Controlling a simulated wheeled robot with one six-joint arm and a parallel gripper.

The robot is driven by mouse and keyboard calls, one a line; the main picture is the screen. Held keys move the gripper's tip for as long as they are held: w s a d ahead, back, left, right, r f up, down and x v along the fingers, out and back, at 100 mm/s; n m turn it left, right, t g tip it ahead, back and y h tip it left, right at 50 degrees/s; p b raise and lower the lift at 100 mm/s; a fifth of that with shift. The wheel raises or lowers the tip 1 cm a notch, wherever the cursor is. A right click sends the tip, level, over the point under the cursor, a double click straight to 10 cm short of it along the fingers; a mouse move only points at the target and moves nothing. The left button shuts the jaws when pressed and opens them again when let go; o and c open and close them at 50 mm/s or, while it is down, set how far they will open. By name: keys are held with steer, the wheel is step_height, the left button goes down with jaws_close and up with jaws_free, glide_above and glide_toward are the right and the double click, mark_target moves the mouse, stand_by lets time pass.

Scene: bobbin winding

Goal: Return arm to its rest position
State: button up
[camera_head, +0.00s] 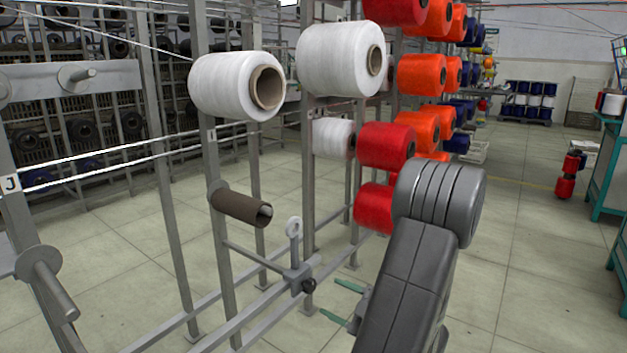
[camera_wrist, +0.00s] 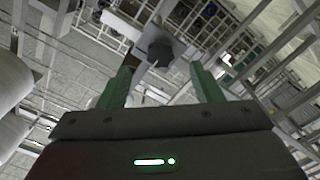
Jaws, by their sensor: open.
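My arm stands in the right middle of the head view, its grey links partly covering the red bobbins behind. My gripper (camera_head: 340,303) shows its green fingertips to the left of the arm, low beside the creel frame. In the wrist view my gripper (camera_wrist: 160,88) is open, with its two green fingers apart. I see nothing held between the fingers. A dark piece of hardware (camera_wrist: 160,50) appears beyond the fingertips. The gripper's body is mostly hidden behind the arm in the head view.
The creel frame (camera_head: 308,180) carries white bobbins (camera_head: 340,62) and red bobbins (camera_head: 385,146). A brown empty tube (camera_head: 238,207) sits on a peg, near a bracket with a black knob (camera_head: 308,285). Taut white threads cross at left. Open floor (camera_head: 520,260) lies right of my arm.

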mark_target(313, 287)
steer(key=b+x, duration=0.1)
steer(key=x, duration=0.4)
steer(key=shift+w+a, duration=0.15)
steer(key=shift+a, duration=0.15)
steer(key=shift+w+a+r, duration=0.15)
steer(key=shift+w+a, duration=0.05)
steer(key=shift+a, duration=0.05)
steer(key=m+p, duration=0.2)
steer(key=m, duration=0.1)
steer(key=shift+r+p, duration=0.1)
steer(key=shift+p, duration=0.2)
steer(key=m+p, duration=0.4)
steer(key=shift+s, duration=0.1)
steer(key=m+p, duration=0.3)
steer(key=shift+m, duration=0.4)
steer(key=shift+f+m, duration=0.2)
steer(key=shift+m, duration=0.3)
steer(key=shift+f, duration=0.1)
